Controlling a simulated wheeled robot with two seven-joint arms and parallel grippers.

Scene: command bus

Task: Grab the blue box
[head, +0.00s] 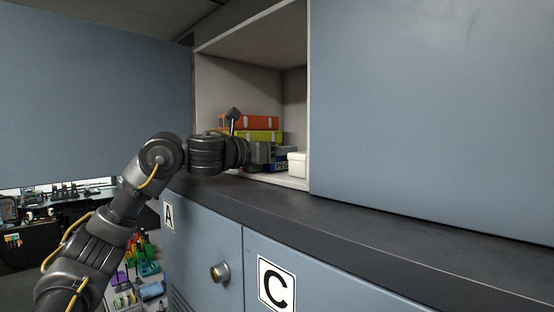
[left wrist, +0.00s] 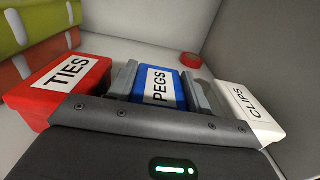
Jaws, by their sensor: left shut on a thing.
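The blue box (left wrist: 158,88), labelled PEGS, lies on the cabinet shelf between the two fingers of my left gripper (left wrist: 158,87) in the left wrist view. The fingers are shut on its sides. Most of the box is hidden there by the gripper. My right gripper is not in view.
A red TIES box (left wrist: 62,86) is left of the gripper and a white CLIPS box (left wrist: 250,110) is right, both close. Orange (head: 262,122) and yellow-green (head: 268,136) cases are stacked behind. A round red item (left wrist: 191,60) lies farther back. The cabinet wall (left wrist: 275,60) bounds the right.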

